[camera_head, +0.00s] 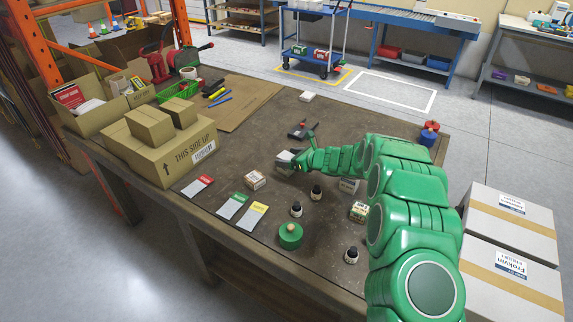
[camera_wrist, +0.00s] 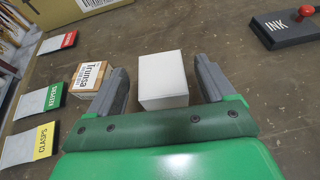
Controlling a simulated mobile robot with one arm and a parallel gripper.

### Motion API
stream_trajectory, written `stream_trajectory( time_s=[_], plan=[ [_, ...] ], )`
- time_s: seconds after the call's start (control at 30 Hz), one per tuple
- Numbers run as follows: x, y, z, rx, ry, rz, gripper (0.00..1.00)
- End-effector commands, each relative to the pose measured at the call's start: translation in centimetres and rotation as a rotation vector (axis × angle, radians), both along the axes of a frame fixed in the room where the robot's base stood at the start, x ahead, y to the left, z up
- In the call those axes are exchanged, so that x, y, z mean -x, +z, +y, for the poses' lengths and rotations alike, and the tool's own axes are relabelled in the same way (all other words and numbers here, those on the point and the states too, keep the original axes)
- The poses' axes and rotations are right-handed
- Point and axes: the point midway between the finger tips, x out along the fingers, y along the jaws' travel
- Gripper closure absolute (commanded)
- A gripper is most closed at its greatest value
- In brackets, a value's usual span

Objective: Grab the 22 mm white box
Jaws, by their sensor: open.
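A small plain white box (camera_wrist: 163,82) sits on the table between the two grey fingers of my gripper (camera_wrist: 162,74) in the wrist view. The fingers are apart, and a gap shows on each side of the box. In the head view my gripper (camera_head: 289,160) is low over the middle of the table, and its fingers partly hide the box there. A second small white item (camera_head: 307,96) lies farther back on the table. I cannot read any size on either.
A printed carton (camera_wrist: 90,77) stands close beside the left finger. The ink pad (camera_wrist: 291,25) lies at upper right. Label cards (camera_head: 233,205), dark bottles (camera_head: 296,209) and a green round container (camera_head: 290,235) are nearer the front. Cardboard boxes (camera_head: 165,160) fill the table's left.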

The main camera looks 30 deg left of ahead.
Motion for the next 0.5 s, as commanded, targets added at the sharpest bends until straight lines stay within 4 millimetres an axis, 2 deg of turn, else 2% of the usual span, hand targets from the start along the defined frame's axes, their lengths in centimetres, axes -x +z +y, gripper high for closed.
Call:
stream_trajectory(
  time_s=[0.23, 0.5],
  plan=[
    [-0.4, -1.3, 2.4, 0.003, 0.001, 0.001, 0.17],
    [-0.5, -1.4, 3.0, 0.000, 0.000, 0.001, 0.17]
  ],
)
